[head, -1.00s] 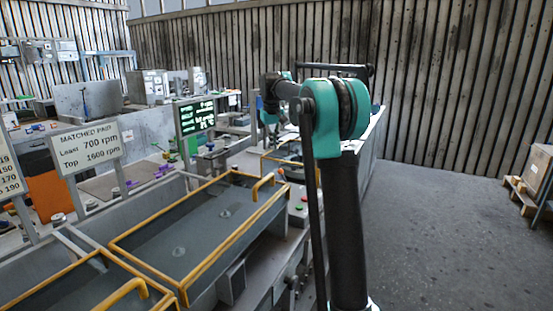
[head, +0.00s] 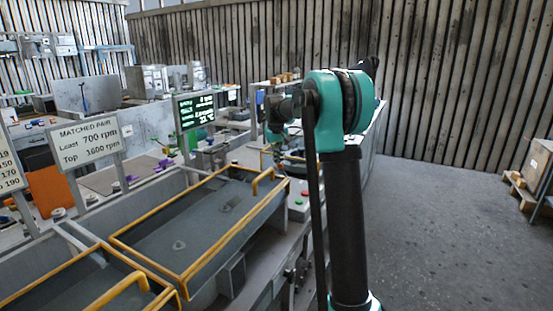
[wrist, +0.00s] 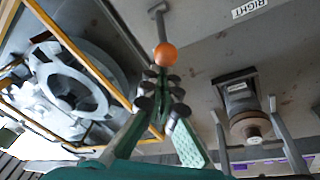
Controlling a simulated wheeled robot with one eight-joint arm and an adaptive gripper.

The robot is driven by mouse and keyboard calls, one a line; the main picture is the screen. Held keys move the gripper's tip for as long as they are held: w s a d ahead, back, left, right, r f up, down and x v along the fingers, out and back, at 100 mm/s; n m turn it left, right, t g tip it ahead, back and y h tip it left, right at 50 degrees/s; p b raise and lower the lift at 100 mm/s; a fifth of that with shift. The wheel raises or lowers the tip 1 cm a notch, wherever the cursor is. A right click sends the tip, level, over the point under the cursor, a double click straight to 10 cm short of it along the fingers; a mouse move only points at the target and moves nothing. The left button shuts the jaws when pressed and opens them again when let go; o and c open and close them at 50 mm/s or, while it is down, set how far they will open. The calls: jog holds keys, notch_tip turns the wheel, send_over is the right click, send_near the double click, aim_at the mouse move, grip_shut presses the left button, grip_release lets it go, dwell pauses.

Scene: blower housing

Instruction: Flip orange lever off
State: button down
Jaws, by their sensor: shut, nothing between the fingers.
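The orange lever (wrist: 165,55) shows in the wrist view as a round orange knob on a grey rod that runs up to the top of the picture. My gripper (wrist: 163,76) is shut and empty, its fingertips close below the knob in the picture. I cannot tell whether they touch it. In the head view my gripper (head: 284,152) is small and points down beyond the grey tray's far right corner. I cannot make out the lever in the head view.
A "RIGHT" label (wrist: 250,8) and a bracketed brown roller (wrist: 250,126) lie right of the lever. A grey wheel (wrist: 70,80) sits in a yellow-railed tray to the left. The yellow-railed grey tray (head: 225,263) fills the near bench. Open floor (head: 440,240) lies right.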

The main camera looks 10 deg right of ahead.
jog(key=shift+s+d+r, duration=0.1)
dwell(0.4)
jog(key=shift+s+d+r+y, duration=0.1)
jog(key=shift+d+y, duration=0.05)
jog(key=shift+y, duration=0.15)
jog(key=shift+s+d+r+t+y, duration=0.1)
jog(key=shift+s+d+t+y, duration=0.1)
jog(key=shift+t+y, duration=0.15)
jog(key=shift+s+d+r+t, duration=0.15)
jog(key=shift+d+t, duration=0.1)
jog(key=s+d+m+t+y, duration=0.1)
jog(key=s+d+t+y, duration=0.3)
jog(key=d+t+y, duration=0.1)
jog(key=shift+d+y, duration=0.25)
jog(key=shift+y, duration=0.6)
jog(key=shift+r, duration=0.2)
jog(key=shift+r, duration=0.7)
